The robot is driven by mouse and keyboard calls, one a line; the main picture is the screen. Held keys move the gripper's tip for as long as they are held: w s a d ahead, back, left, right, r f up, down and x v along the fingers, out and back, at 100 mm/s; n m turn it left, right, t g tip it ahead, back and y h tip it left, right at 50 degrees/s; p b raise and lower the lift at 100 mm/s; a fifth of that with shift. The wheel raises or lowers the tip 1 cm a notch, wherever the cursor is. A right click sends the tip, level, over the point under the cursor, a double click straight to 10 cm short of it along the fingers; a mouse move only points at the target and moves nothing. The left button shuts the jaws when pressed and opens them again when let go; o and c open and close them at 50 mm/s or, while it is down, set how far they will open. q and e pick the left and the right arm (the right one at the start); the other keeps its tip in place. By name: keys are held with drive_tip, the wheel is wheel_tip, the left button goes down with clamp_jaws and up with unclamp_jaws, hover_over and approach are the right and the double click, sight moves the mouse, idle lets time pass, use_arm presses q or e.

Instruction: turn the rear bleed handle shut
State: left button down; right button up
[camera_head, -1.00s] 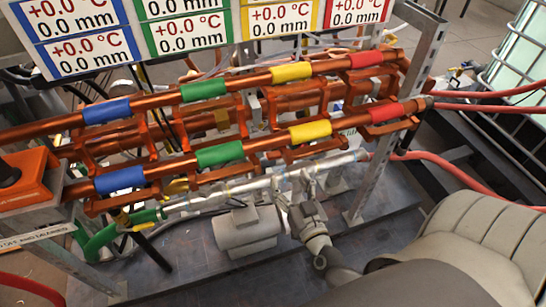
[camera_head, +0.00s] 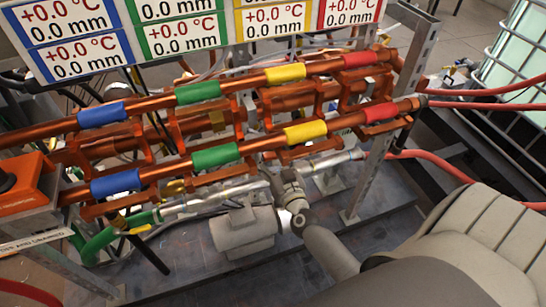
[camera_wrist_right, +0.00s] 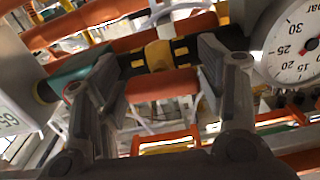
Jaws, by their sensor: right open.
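My right gripper (camera_head: 272,168) reaches in from the lower right of the head view, its fingers partly hidden near the front copper pipe. In the right wrist view the gripper (camera_wrist_right: 160,80) has its two fingers wide apart and nothing held. A yellow piece (camera_wrist_right: 159,56) on a dark pipe shows beyond the gap between the fingers, apart from them; I cannot tell if it is the rear bleed handle. In the head view a dull yellow piece (camera_head: 217,121) sits among the rear pipes, and another yellow handle (camera_head: 172,188) sits below the front pipe. My left gripper is not in view.
Copper pipes with blue, green, yellow and red bands (camera_head: 215,156) run across the frame. A pressure gauge (camera_wrist_right: 296,45) is close to the right finger. A grey motor (camera_head: 241,230) stands on the base plate. A metal post (camera_head: 372,180) rises at the right.

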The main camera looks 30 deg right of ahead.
drive_tip(key=shift+c, duration=0.5)
drive_tip(key=c, duration=0.6)
drive_tip(key=shift+c, duration=0.2)
